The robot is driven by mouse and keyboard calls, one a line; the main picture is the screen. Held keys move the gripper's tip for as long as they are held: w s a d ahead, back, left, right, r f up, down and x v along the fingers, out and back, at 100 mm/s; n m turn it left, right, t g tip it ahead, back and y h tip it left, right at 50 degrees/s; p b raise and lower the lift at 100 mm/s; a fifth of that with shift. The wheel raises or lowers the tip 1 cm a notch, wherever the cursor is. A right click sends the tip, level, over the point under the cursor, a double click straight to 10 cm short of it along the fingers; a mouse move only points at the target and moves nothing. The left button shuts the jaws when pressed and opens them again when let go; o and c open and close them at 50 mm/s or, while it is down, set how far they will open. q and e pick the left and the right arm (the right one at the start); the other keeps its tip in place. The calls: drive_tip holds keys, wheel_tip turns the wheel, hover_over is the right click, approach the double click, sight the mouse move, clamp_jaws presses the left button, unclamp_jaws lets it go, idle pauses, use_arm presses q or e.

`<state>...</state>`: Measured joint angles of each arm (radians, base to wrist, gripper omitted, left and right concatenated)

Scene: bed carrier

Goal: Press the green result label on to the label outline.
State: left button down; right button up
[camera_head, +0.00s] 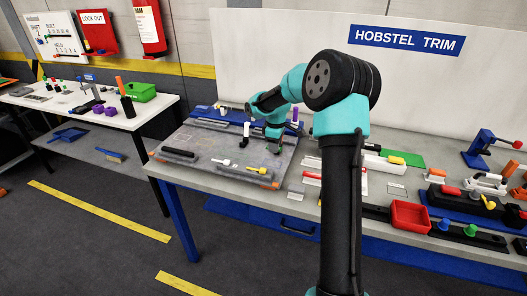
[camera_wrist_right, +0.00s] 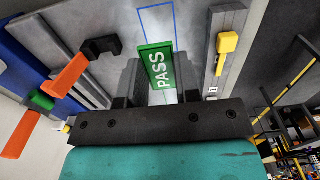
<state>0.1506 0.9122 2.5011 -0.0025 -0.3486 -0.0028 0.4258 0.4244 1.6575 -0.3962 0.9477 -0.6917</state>
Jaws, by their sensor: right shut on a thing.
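The green result label (camera_wrist_right: 157,65), printed PASS in white, is between the fingers of my right gripper (camera_wrist_right: 160,92), which is shut on it. The label outline (camera_wrist_right: 146,24) is a thin blue rectangle on a grey surface, just beyond the label's far end in the right wrist view. The label overlaps its near part there; whether they touch cannot be told. In the head view my right gripper (camera_head: 272,143) is over the back of the grey board (camera_head: 225,150), and the label cannot be made out. My left gripper is not in view.
A grey bar with a yellow handle (camera_wrist_right: 228,42) lies right of the outline. A black hooked part (camera_wrist_right: 103,47) and orange handles (camera_wrist_right: 66,76) are to its left. A red bin (camera_head: 410,216) and several tools crowd the bench's right side.

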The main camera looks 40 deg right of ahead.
drive_tip(key=shift+w+a, duration=0.1)
drive_tip(key=shift+w, duration=0.3)
drive_tip(key=shift+s, duration=0.1)
drive_tip(key=shift+f, duration=0.1)
hover_over(273, 164)
drive_tip(key=shift+f, duration=2.1)
drive_tip(key=shift+f, duration=0.15)
drive_tip(key=shift+f, duration=1.05)
drive_tip(key=shift+f, duration=0.4)
idle(0.3)
